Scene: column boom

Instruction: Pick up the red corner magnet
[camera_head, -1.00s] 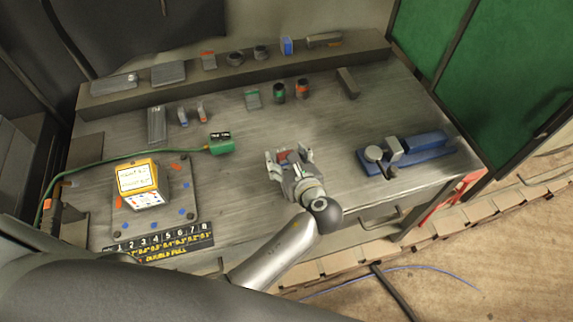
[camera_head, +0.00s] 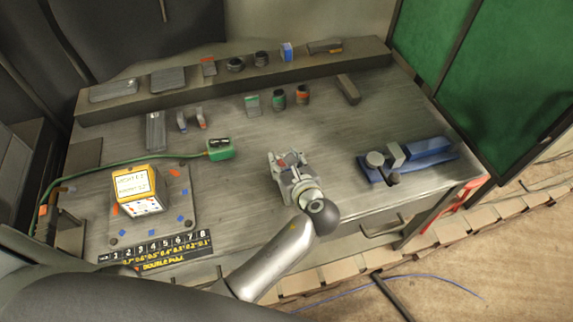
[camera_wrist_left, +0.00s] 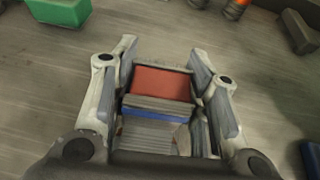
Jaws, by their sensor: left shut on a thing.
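The red corner magnet (camera_wrist_left: 161,84) is a block with a red top face and grey sides, with a blue stripe below the red. It sits between the two fingers of my left gripper (camera_wrist_left: 163,75) in the left wrist view, and both fingers press on its sides. In the head view my left gripper (camera_head: 287,164) is low over the middle of the bench, with a little red of the magnet (camera_head: 291,160) showing between the fingers. Whether the magnet touches the bench is hard to tell. My right gripper is not in view.
A green box (camera_head: 220,149) on a green cable lies left of the gripper. A yellow-and-white device (camera_head: 140,190) stands on a plate further left. A blue vise-like tool (camera_head: 425,150) lies to the right. Several small blocks and cylinders stand behind. Bare bench surrounds the gripper.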

